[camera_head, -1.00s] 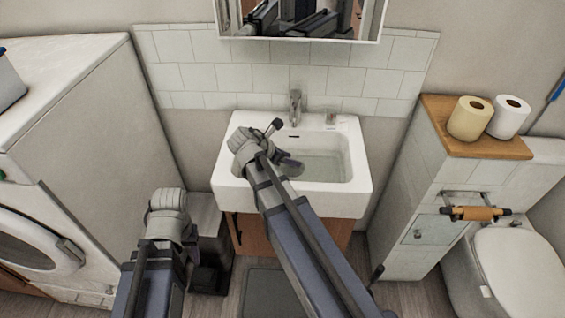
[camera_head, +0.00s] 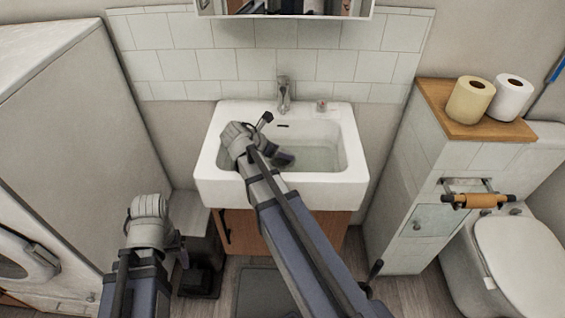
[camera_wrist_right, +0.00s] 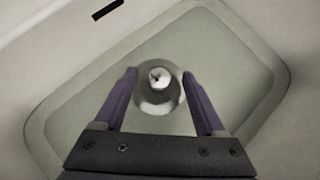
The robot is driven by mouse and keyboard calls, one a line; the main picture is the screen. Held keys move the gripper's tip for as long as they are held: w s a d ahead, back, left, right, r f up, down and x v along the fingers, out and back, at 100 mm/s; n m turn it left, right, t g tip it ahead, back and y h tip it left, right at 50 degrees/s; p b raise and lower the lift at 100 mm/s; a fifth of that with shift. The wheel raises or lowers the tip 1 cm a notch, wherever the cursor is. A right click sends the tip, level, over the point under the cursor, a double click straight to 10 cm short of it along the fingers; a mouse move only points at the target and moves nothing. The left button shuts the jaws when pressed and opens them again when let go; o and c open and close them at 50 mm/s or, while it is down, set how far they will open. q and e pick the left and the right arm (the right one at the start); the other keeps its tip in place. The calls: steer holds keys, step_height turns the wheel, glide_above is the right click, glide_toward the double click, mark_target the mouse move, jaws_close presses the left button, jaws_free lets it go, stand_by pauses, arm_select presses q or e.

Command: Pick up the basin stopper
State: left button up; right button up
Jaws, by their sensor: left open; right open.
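The basin stopper (camera_wrist_right: 158,82) is a round, shiny metal piece with a small bright centre, at the bottom of the white sink basin. In the right wrist view it lies between the two purple fingers of my right gripper (camera_wrist_right: 159,74), which is open and empty. I cannot tell how high the fingers are above it. In the head view my right gripper (camera_head: 276,138) reaches into the left part of the sink (camera_head: 335,188), and the stopper cannot be made out there. My left gripper (camera_head: 180,252) is low, left of the sink cabinet, open, with its fingers mostly hidden.
The faucet (camera_head: 284,95) stands at the sink's back edge. A washing machine (camera_head: 50,130) is at the left. A tiled unit with a wooden top (camera_head: 445,130) and a toilet (camera_head: 515,260) are at the right. A dark bin (camera_head: 203,270) stands near my left arm.

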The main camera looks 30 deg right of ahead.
steer(key=shift+x, duration=0.95)
jaws_close()
